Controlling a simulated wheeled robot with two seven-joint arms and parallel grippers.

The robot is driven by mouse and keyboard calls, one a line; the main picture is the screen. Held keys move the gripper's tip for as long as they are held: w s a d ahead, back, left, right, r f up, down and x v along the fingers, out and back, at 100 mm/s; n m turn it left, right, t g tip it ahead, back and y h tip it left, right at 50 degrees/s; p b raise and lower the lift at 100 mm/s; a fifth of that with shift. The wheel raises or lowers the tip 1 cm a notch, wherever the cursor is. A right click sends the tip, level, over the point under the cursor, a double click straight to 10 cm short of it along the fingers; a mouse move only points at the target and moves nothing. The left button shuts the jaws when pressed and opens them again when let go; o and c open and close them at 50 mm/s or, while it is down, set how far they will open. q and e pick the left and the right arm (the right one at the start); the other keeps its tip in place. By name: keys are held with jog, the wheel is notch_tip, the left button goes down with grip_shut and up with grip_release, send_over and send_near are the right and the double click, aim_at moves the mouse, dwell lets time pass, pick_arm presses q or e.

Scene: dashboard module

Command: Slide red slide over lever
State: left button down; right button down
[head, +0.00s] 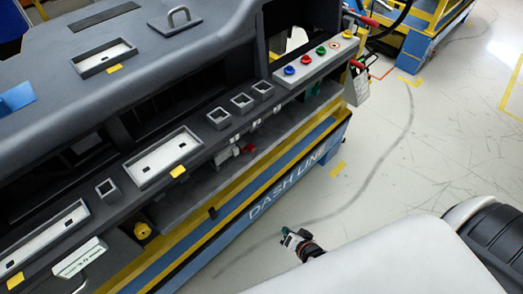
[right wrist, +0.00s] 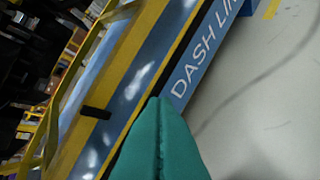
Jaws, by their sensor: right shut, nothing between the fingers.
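The dashboard module (head: 215,72) is dark grey and sits on a blue and yellow stand marked DASH LINE. A small red part (head: 248,148) lies on the shelf under the panel, by a white cylindrical piece (head: 226,156); I cannot tell for sure whether these are the red slide and the lever. My right gripper (head: 284,232) is low in front of the stand, apart from it and well below the shelf. Its teal fingers also show in the right wrist view (right wrist: 160,105), closed together with nothing between them. My left gripper is not in view.
Blue, green and red buttons (head: 305,59) sit on a light panel at the right end. A yellow knob (head: 142,230) and a white label plate (head: 80,258) are at the lower left. The floor (head: 390,150) to the right is open.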

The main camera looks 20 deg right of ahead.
jog(key=w+d+r+m+t, duration=0.1)
jog(key=w+r+m+t, duration=0.4)
jog(key=r, duration=0.6)
jog(key=m+t, duration=0.2)
jog(key=m, duration=0.2)
send_near(262, 151)
notch_tip(262, 151, up, 3)
jog(key=d, duration=0.2)
jog(key=shift+s+d+f, duration=0.1)
jog(key=shift+s+d, duration=0.1)
jog(key=shift+s, duration=0.1)
jog(key=w+p, duration=0.1)
jog(key=w, duration=0.9)
jog(key=a, duration=0.1)
jog(key=s+a+p, duration=0.1)
jog(key=a, duration=0.1)
jog(key=shift+a, duration=0.1)
jog(key=shift+s+a, duration=0.2)
jog(key=shift+a, duration=0.15)
